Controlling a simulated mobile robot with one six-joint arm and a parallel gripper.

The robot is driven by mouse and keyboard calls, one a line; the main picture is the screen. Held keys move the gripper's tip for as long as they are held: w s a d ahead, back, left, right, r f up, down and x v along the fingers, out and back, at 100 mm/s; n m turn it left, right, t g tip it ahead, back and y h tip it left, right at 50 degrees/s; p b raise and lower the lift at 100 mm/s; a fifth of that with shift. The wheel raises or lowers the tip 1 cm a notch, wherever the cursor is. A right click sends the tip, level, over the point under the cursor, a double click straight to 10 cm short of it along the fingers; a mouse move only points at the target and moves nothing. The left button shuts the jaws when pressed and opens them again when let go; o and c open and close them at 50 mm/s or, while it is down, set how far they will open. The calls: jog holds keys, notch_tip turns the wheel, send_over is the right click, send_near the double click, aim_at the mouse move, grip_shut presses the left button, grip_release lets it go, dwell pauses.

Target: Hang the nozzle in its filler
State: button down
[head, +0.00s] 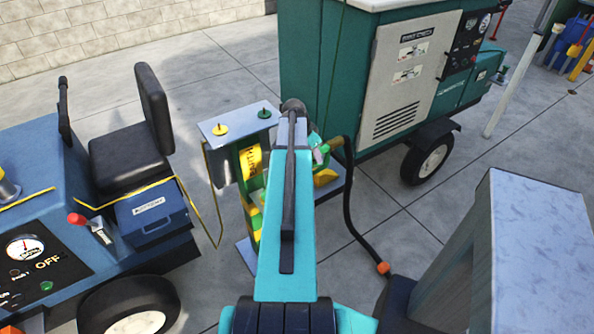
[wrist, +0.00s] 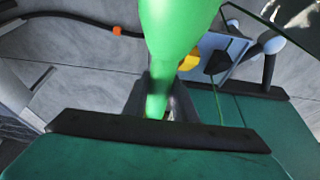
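The green nozzle (wrist: 158,75) fills the upper middle of the wrist view, very close to the camera. Its narrow lower end lies between the dark fingers of my gripper (wrist: 158,103), which look shut on it. In the head view, my arm hides most of the gripper; a green part (head: 318,153), seemingly the nozzle, shows just right of the arm. A black hose (head: 349,205) runs down from there to the floor. A grey stand (head: 238,118) with yellow and green knobs stands behind the arm. I cannot make out the filler clearly, nor whether the nozzle touches it.
A teal generator trailer (head: 320,65) stands behind to the right. A blue vehicle (head: 30,160) with a black seat (head: 130,155) is at left. A grey cabinet (head: 540,240) is at front right. The hose, with an orange band (head: 383,268), crosses the otherwise open concrete between them.

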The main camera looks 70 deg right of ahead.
jog(key=shift+w+r+p, duration=0.15)
jog(key=shift+r+p, duration=0.8)
jog(key=shift+r, duration=0.95)
jog(key=shift+r+p, duration=1.9)
jog(key=shift+r, duration=2)
